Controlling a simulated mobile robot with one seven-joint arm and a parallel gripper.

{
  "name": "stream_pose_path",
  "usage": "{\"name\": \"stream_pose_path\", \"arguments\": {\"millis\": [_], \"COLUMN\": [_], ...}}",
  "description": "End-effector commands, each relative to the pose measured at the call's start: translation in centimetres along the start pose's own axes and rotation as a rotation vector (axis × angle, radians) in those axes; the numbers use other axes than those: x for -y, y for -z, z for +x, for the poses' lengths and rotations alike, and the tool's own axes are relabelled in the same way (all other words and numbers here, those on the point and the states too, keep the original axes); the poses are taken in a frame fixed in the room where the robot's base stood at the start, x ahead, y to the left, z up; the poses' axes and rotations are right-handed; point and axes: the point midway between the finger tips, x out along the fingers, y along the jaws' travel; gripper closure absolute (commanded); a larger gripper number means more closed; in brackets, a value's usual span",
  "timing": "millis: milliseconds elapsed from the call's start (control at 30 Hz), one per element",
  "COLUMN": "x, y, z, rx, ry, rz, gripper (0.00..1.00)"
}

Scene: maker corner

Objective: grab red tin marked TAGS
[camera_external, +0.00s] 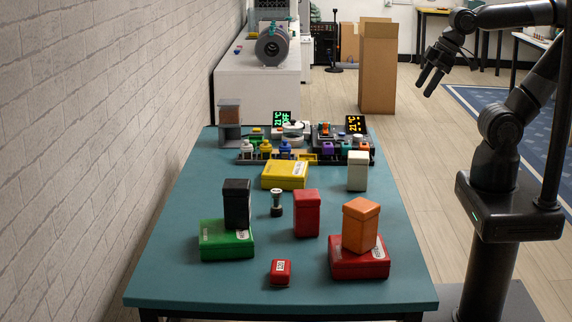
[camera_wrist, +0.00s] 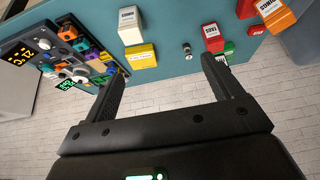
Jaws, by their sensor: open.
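A tall red tin (camera_external: 306,213) stands upright on the teal table, right of centre. In the wrist view a red tin (camera_wrist: 212,36) has a white label whose lettering is too small to read surely. A flat red box (camera_external: 345,268) with a white label lies at the front right under an orange tin (camera_external: 360,226). A small red box (camera_external: 280,273) with a white label lies near the front edge. My gripper (camera_external: 427,86) is open and empty, raised beyond the table's right side, well apart from the tins. Its two fingers (camera_wrist: 163,68) also show in the wrist view.
A black tin (camera_external: 237,204) stands on a green box (camera_external: 226,242) at left. A grey bolt-like piece (camera_external: 277,203) stands left of the tall red tin. A white tin (camera_external: 357,171), a yellow box (camera_external: 284,175) and a cluttered rack (camera_external: 245,158) are farther back. A brick wall runs along the left.

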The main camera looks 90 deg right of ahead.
Motion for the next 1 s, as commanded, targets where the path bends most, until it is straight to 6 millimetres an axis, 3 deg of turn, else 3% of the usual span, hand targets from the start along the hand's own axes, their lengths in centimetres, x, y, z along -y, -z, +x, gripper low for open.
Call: {"name": "stream_pose_path", "arguments": {"millis": [167, 467, 700, 1000], "x": [0.3, 2.6, 5.8, 11.0], "y": [1.1, 7.7, 12.8, 17.1], "z": [0.5, 4.8, 10.2, 18.8], "rx": [0.007, 0.041, 0.066, 0.092], "ry": [0.01, 0.054, 0.072, 0.07], "rz": [-0.003, -0.009, -0.02, -0.047], "gripper": [0.15, 0.15, 0.15, 0.15]}}
